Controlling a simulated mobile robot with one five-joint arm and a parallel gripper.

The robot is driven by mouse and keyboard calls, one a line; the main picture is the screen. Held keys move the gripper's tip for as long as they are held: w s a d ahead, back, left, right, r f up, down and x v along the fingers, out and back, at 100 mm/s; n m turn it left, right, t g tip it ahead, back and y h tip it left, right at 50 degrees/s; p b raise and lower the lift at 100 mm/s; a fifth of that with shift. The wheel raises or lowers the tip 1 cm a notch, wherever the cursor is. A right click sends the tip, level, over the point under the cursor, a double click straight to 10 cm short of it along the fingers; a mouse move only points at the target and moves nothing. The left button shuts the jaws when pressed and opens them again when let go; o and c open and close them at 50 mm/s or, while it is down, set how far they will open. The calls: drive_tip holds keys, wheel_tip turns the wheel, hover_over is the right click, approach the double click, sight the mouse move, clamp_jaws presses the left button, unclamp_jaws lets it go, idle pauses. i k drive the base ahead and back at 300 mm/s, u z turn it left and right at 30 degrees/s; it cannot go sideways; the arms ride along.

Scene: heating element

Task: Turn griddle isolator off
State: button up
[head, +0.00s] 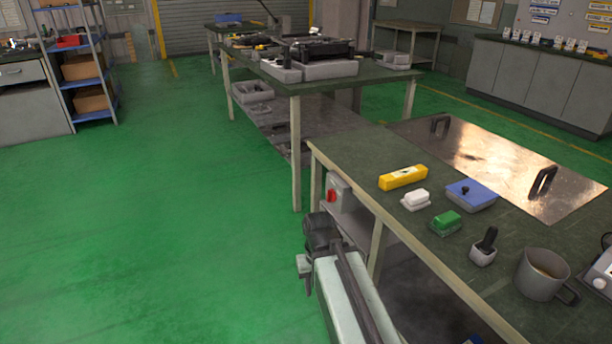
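The griddle isolator (338,194) is a small grey box with a red rotary knob (331,196) on its left-facing side. It is mounted at the near table's left edge, just below the top. The knob's exact angle is too small to read. The griddle (490,160) appears to be the shiny metal plate with two black handles set on the table. My arm reaches up from the bottom centre, and its dark end with my gripper (318,232) is just below and left of the isolator, apparently apart from it. The fingers cannot be made out.
On the near table (350,155) stand a yellow box (403,178), a white butter dish (416,199), a blue-lidded container (471,195), a green block (446,222), a small pot (483,250) and a grey mug (541,275). Green floor (170,220) is clear at left.

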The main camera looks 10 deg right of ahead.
sight(331, 196)
drive_tip(key=u, duration=0.55)
drive_tip(key=i, duration=1.2)
drive_tip(key=u, duration=1)
drive_tip(key=i, duration=0.55)
drive_tip(key=z, duration=0.3)
drive_tip(key=k, duration=0.55)
drive_tip(key=u, duration=0.25)
